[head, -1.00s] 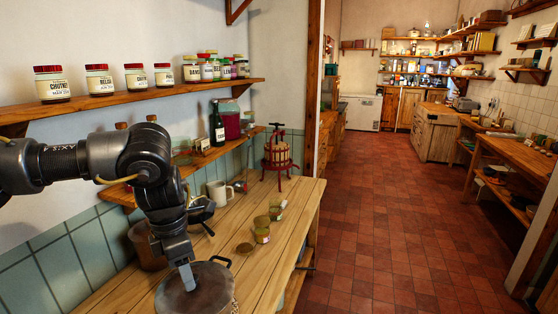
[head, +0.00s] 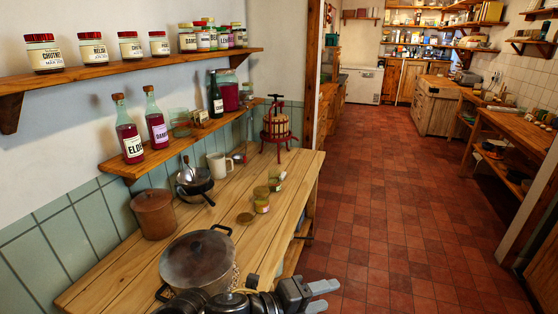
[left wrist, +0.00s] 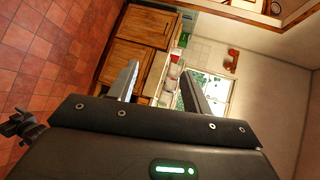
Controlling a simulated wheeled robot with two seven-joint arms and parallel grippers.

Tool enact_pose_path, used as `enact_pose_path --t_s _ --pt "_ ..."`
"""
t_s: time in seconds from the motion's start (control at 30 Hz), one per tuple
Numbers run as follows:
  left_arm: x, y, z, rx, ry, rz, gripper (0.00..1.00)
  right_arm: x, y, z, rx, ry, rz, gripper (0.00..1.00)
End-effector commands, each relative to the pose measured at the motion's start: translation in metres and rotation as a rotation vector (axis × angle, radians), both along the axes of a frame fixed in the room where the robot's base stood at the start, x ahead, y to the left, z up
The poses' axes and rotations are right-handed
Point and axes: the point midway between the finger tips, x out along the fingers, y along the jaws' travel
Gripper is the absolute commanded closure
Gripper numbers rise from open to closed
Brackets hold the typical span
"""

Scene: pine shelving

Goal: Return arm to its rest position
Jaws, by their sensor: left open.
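My left gripper (head: 322,294) is at the bottom of the head view, in front of the bench's near edge, its fingers pointing right. It is open and empty. In the left wrist view its two fingers (left wrist: 160,85) stand apart with nothing between them, facing distant cabinets and a window. My left arm lies low along the bottom edge of the head view, partly cut off. My right gripper is not in view.
The wooden bench (head: 285,205) holds a large lidded pot (head: 197,258), a brown lidded pot (head: 153,214), a saucepan (head: 194,181), small jars (head: 262,200) and a red press (head: 277,125). Shelves with jars and bottles run above. The tiled floor (head: 385,200) to the right is clear.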

Motion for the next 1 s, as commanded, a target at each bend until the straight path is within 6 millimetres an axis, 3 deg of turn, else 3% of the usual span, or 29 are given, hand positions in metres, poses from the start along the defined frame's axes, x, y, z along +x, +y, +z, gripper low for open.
enact_pose_path --t_s 0.17,0.27,0.4,0.5,0.7,0.93,1.0 --pt "0.011 0.060 -0.034 -0.241 0.422 0.448 0.51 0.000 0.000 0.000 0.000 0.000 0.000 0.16" --pt "0.005 0.111 -0.071 -0.345 0.667 0.722 0.51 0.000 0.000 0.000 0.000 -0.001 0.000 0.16" --pt "-0.031 0.188 -0.133 -0.457 0.991 1.117 0.51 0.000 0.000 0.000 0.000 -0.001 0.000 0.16" --pt "-0.066 0.230 -0.165 -0.502 1.152 1.338 0.51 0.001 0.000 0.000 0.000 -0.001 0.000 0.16" --pt "-0.130 0.284 -0.204 -0.547 1.347 1.657 0.51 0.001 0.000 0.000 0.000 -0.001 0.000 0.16" --pt "-0.198 0.327 -0.226 -0.569 1.488 1.948 0.51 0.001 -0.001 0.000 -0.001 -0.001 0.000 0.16" --pt "-0.194 0.328 -0.251 -0.564 1.496 1.961 0.51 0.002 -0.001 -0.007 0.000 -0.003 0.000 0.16"
